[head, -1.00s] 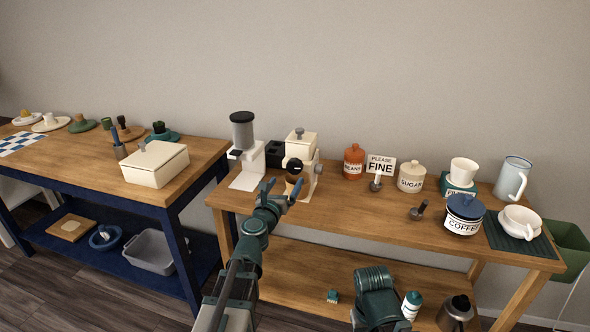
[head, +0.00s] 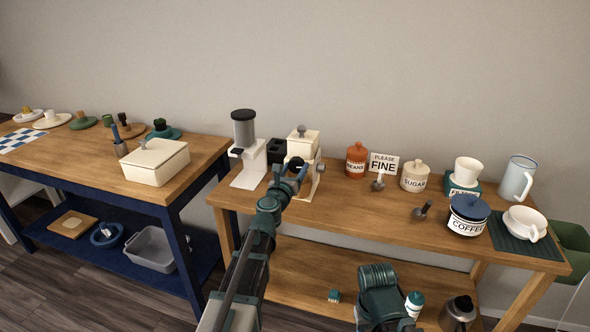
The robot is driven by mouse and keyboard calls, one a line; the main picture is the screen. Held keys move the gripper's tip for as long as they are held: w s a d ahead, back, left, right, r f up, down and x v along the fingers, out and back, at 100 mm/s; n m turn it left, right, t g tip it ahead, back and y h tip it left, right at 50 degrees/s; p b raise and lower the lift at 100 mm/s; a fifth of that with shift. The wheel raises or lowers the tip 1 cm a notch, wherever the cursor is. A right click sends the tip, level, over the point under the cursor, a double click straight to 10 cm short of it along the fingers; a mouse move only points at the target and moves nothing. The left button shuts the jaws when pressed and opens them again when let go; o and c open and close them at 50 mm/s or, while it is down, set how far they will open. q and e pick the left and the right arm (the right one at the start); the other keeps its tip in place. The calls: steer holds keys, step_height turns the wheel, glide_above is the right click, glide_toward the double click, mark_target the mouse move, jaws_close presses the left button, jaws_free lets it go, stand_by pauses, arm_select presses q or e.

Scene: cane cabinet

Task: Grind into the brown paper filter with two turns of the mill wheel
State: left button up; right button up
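The cream mill (head: 302,143) stands on the right-hand wooden table, with a grey knob on top. A round black part, seemingly its wheel's grip (head: 296,163), shows at its front. The brown paper filter is hidden behind my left gripper. My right gripper is not in view; only part of my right arm shows at the bottom.
A second cream machine with a grey hopper (head: 243,128) stands left of the mill, with a black box (head: 276,151) between. To the right are an orange beans jar (head: 356,160), a "PLEASE FINE" sign (head: 383,164), a sugar jar (head: 414,176) and a coffee jar (head: 467,214). The table's front middle is clear.

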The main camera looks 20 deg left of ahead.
arm_select(q)
steer(key=c, duration=0.6)
steer(key=shift+c, duration=0.2)
steer(key=m, duration=0.8)
steer(key=shift+a+m, duration=0.1)
steer(key=shift+m, duration=0.2)
steer(key=m, duration=1.3)
steer(key=shift+s+r, duration=0.1)
